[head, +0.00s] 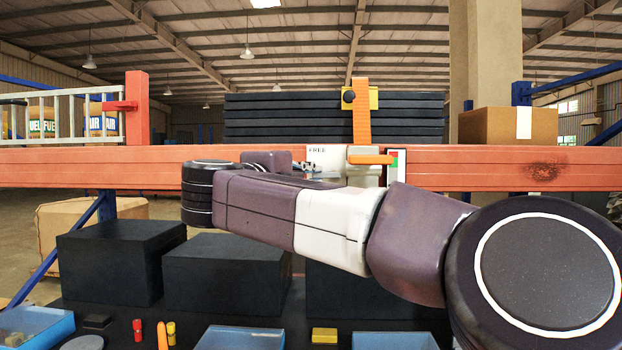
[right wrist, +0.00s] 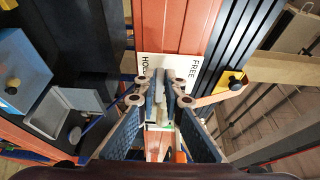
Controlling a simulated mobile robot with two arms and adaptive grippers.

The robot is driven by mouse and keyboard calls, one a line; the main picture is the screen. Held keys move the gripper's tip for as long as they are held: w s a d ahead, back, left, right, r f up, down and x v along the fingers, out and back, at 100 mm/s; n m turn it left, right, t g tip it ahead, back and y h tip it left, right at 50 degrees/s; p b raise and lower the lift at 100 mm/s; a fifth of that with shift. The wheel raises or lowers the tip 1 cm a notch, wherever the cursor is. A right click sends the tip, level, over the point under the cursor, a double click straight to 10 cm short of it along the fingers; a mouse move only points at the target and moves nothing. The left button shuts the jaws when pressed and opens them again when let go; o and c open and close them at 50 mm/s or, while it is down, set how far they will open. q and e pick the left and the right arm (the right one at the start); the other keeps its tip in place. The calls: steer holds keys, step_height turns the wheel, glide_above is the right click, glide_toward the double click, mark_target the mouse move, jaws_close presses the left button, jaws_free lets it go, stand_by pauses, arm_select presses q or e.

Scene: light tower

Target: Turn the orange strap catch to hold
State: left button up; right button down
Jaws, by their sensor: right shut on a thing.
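The orange strap catch (head: 370,159) lies level on the front of the orange beam, below an upright orange strap (head: 361,115). In the right wrist view the strap (right wrist: 213,98) runs to a black knob on a yellow plate. My right gripper (right wrist: 165,90) is shut in front of the plate, between the two words. It appears to grip the catch; the fingers hide the contact. My left gripper is out of view.
The orange beam (head: 550,165) spans the view. Stacked black panels (head: 280,115) and a cardboard box (head: 520,125) stand behind it. A red-and-green marker (head: 397,165) is right of the catch. Black blocks (head: 120,262) and blue trays (head: 235,338) lie below. My right arm covers the centre.

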steer(key=shift+a+f, duration=0.1)
steer(key=c, duration=2.3)
jaws_free()
steer(key=shift+s, duration=0.15)
steer(key=v, duration=0.7)
steer(key=shift+s+a, duration=0.15)
steer(key=shift+s, duration=0.05)
